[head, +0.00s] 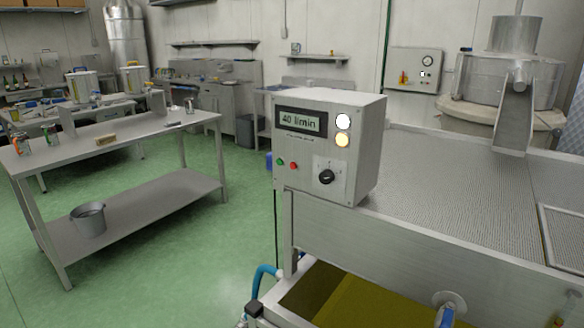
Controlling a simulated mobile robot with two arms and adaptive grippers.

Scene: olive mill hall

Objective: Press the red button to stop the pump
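The red button (293,166) is small and sits low on the front of a grey control box (363,150). A green button (280,162) is just left of it, and a black rotary knob (326,177) is to its right. The box's display (300,122) reads 40 l/min. A white lamp (343,121) and an amber lamp (342,140) look lit at the upper right of the panel. Neither of my grippers shows in the head view.
The box stands at the corner of a large metal machine (440,240) with a perforated top. A steel table (105,140) with a bucket (89,220) on its lower shelf stands left. Green floor (190,275) is clear between them. A blue hose (264,275) hangs below the box.

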